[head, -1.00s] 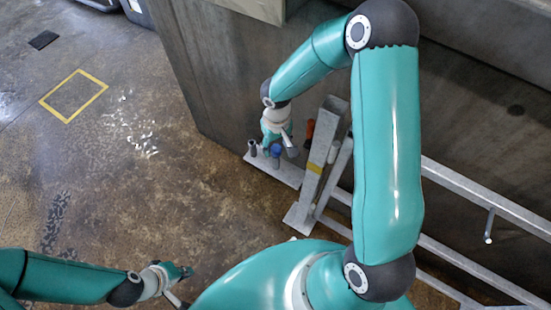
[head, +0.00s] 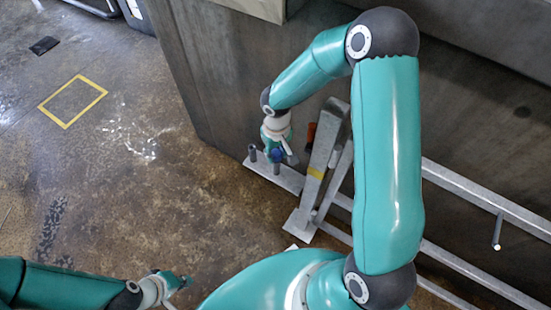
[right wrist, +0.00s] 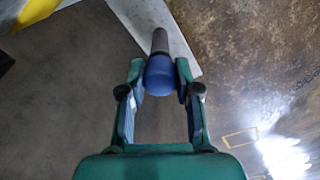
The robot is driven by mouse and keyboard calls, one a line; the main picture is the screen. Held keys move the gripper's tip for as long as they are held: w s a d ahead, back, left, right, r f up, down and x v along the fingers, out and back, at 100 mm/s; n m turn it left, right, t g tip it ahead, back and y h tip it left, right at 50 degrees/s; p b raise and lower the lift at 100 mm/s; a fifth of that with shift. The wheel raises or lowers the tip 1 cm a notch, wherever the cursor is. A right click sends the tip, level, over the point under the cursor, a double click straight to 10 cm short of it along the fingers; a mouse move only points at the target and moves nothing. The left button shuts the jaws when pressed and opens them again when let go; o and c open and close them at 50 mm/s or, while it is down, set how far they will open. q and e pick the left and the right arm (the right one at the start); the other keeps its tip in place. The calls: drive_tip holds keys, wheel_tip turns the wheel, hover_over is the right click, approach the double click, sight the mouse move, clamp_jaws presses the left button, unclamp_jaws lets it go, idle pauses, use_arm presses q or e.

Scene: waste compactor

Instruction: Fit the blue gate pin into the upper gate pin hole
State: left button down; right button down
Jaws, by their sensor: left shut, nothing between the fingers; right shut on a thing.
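The blue gate pin has a rounded blue head (right wrist: 160,76) and a grey shaft (right wrist: 160,40). My right gripper (right wrist: 159,80) is shut on the blue head, one finger on each side. In the head view my right gripper (head: 277,150) is over a pale floor plate, with the pin's blue head (head: 277,156) beneath it. The shaft points down towards the plate; I cannot tell whether it is seated there. My left gripper (head: 182,279) is shut and empty at the lower left. I cannot make out the upper gate pin hole.
The pale plate (head: 290,180) carries a grey stub (head: 253,153) beside the pin. Metal rails (head: 480,197) run to the right, with a short rod (head: 497,232) hanging. Floor at left is open.

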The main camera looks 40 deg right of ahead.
drive_tip(key=shift+w+r+p, duration=0.1)
drive_tip(key=shift+r+p, duration=3.25)
drive_tip(key=shift+r, duration=1.95)
drive_tip(key=shift+a, duration=0.1)
